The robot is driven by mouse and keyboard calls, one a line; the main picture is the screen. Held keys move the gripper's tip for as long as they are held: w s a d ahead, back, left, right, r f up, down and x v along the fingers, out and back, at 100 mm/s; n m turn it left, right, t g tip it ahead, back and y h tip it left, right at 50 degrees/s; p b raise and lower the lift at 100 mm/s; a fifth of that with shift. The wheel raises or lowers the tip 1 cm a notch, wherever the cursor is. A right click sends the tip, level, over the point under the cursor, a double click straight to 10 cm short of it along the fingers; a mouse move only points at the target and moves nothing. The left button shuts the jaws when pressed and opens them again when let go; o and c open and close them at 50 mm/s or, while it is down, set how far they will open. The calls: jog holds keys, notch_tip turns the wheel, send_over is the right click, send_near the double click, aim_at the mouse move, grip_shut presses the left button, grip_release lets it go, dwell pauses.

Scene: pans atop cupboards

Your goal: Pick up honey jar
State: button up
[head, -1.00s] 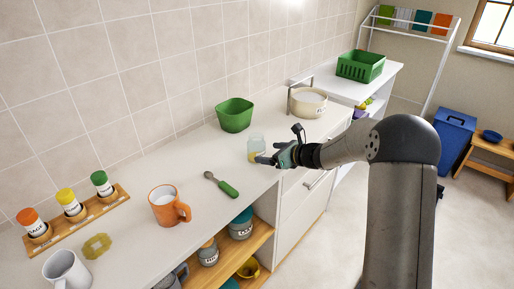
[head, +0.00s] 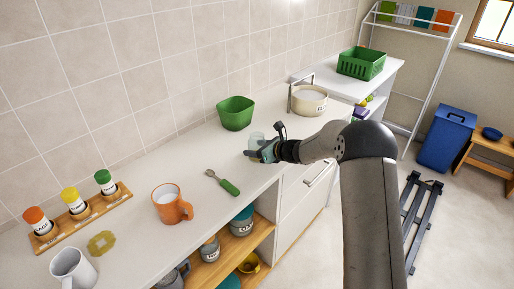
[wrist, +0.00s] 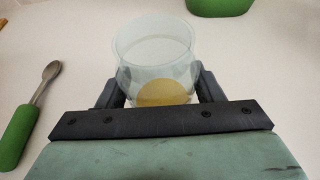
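The honey jar is a clear glass jar with yellow honey low inside. It stands upright on the white counter (head: 140,165), and in the head view my gripper (head: 259,152) partly hides it (head: 257,138). In the wrist view the jar (wrist: 153,50) is between the two dark fingers of my gripper (wrist: 160,88), one on each side of its lower part. The fingers are spread apart about the jar's width. Firm contact on both sides is not clear. The jar's base is hidden behind the gripper's front edge.
A green bowl (head: 236,113) stands behind the jar, near the tiled wall. A green-handled utensil (head: 224,183) and an orange mug (head: 172,206) lie to the left. A cream pot (head: 309,100) stands to the right. The counter's front edge runs below my arm.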

aim_at(263, 141)
jog(key=c, duration=0.6)
jog(key=shift+r, duration=0.1)
jog(key=shift+r, duration=0.6)
jog(key=r, duration=0.2)
jog(key=shift+s+d+r, duration=0.1)
jog(key=shift+s+r, duration=0.2)
jog(key=s+d+r+b, duration=0.3)
jog(key=s+r, duration=0.6)
jog(key=s, duration=0.3)
jog(key=shift+s+a+f+n+g+y+b, duration=0.15)
jog(key=shift+s+a+n+g+y+b, duration=0.6)
jog(key=shift+s+a, duration=3.4)
jog(key=shift+s+a+f+n+g+y+b, duration=0.2)
jog(key=shift+s+a+n+g+b, duration=1.05)
jog(key=shift+s+a, duration=2.9)
jog(key=shift+s+a+f+n+g+y+b, duration=0.15)
jog(key=shift+s+a+n+g+y+b, duration=0.8)
jog(key=shift+s+a, duration=3.2)
